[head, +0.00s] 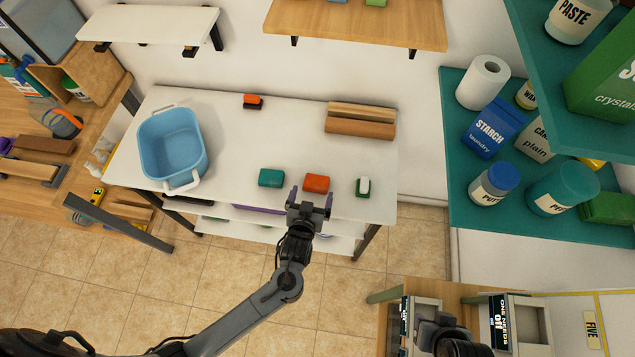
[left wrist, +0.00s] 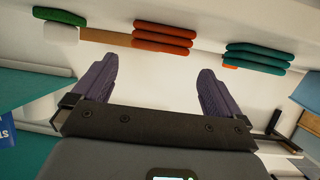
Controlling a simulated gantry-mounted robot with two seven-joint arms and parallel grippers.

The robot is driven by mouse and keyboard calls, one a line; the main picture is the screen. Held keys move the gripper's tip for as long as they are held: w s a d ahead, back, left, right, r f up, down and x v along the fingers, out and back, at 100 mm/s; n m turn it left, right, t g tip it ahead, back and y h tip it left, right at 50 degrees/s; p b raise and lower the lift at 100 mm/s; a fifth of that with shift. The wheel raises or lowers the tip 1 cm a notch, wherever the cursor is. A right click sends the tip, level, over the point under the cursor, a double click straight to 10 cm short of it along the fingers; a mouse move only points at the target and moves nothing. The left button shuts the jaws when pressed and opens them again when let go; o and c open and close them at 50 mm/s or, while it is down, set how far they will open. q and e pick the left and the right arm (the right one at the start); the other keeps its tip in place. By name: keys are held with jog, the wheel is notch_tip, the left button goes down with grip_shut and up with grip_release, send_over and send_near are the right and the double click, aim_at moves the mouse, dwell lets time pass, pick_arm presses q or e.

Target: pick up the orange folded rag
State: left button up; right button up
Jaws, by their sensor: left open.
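The orange folded rag (head: 316,183) lies at the front edge of the white table. In the left wrist view the rag (left wrist: 164,38) shows as stacked orange layers, ahead of and between my fingers. My left gripper (head: 311,198) is open just in front of the rag, at the table's front edge. Its two dark fingers also show in the left wrist view (left wrist: 158,66), apart with nothing between them. No contact with the rag is visible. My right gripper's fingers are not seen.
A teal folded rag (head: 271,178) lies left of the orange one, and a green brush (head: 363,187) lies right. A blue tub (head: 172,142) stands at the table's left. A small orange-and-black item (head: 253,101) and a wooden block (head: 360,121) lie behind. The table's middle is clear.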

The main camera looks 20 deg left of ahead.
aim_at(316, 182)
pick_arm(q)
jog(key=shift+x, duration=3.75)
jog(key=shift+f, duration=0.1)
jog(key=shift+c, duration=0.3)
jog(key=c, duration=0.7)
